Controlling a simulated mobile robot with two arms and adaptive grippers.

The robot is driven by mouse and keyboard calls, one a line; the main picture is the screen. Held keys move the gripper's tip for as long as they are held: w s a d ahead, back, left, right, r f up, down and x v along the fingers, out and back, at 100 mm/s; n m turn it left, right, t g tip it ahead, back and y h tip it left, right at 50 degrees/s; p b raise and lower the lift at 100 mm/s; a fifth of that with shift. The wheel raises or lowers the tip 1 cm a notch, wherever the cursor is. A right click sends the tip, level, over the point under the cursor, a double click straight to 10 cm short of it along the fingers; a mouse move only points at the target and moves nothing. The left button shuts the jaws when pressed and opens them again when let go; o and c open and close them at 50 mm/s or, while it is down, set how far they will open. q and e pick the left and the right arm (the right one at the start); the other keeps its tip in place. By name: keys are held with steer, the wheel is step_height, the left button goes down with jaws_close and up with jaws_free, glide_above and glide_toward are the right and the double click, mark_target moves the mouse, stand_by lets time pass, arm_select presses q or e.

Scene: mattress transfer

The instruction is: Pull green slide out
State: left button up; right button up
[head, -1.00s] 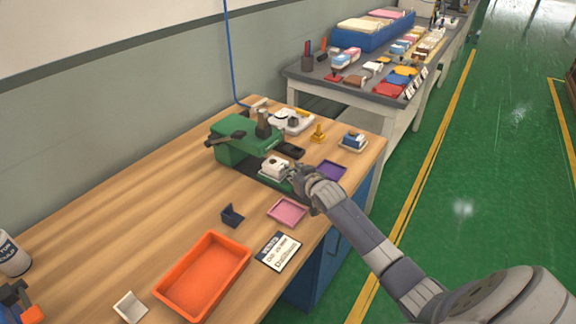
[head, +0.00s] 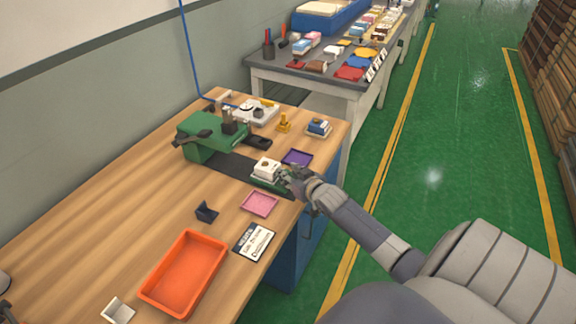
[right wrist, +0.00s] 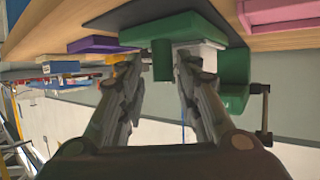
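The green machine (head: 205,135) stands toward the back of the wooden bench. The green slide (head: 256,183) carries a white block (head: 267,169) and sits at the outer end of a dark track (head: 225,164), clear of the machine body. My right gripper (head: 292,178) is at the slide's outer end. In the right wrist view, the slide's green handle (right wrist: 162,62) is between the fingers of my right gripper (right wrist: 160,75). A narrow gap shows on each side, so the fingers look open around it.
A purple tray (head: 297,158) lies behind the slide and a pink tray (head: 259,204) lies in front. A card (head: 254,243), a dark bracket (head: 206,212) and an orange tray (head: 184,272) are nearer. The bench's left part is mostly bare.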

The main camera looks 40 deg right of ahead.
steer(key=v, duration=1.2)
stand_by(0.3)
steer(key=shift+r, duration=0.15)
